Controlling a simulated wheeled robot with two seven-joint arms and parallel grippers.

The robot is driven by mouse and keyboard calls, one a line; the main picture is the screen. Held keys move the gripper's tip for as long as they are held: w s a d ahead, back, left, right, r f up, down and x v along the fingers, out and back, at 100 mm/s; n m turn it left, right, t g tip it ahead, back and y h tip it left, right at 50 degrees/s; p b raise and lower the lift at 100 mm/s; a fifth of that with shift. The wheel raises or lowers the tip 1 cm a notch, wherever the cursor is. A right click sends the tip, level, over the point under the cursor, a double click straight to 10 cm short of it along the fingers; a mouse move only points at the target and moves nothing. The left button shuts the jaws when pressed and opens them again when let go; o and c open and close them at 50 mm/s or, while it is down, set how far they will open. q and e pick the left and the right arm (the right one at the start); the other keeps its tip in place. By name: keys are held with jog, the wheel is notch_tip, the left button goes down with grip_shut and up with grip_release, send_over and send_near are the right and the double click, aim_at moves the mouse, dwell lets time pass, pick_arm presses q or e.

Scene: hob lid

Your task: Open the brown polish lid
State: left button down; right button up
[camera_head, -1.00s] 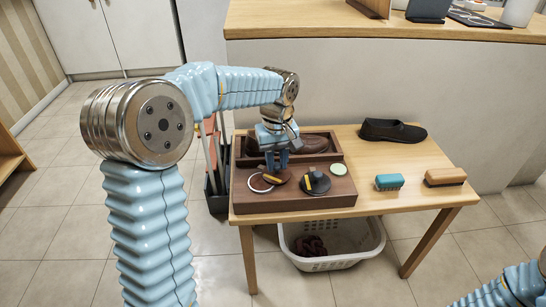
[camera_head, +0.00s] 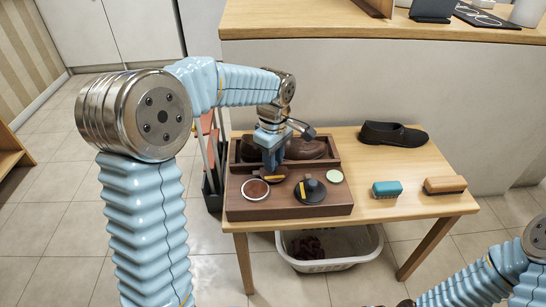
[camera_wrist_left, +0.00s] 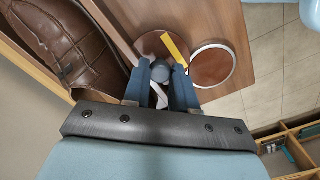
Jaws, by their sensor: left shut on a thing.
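The brown polish lid (camera_wrist_left: 150,45), with a yellow strip and a grey knob, is in my left gripper (camera_head: 273,170). The gripper also shows in the left wrist view (camera_wrist_left: 160,84), its fingers shut on the knob. The lid is mostly behind the gripper in the head view. The brown polish tin (camera_head: 255,189) stands uncovered on the wooden box, its brown polish and pale rim in sight; it also shows in the left wrist view (camera_wrist_left: 211,66). The lid is beside the tin; I cannot tell its height above the box. My right gripper is out of the picture.
Brushes (camera_head: 387,189) and a black shoe (camera_head: 393,134) are on the table's right side.

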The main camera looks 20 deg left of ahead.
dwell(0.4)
pick_arm(q)
jog(key=c, duration=0.9)
grip_release()
notch_tip(320, 180, up, 14)
jog(key=shift+f+p, duration=0.1)
jog(key=shift+p, duration=0.6)
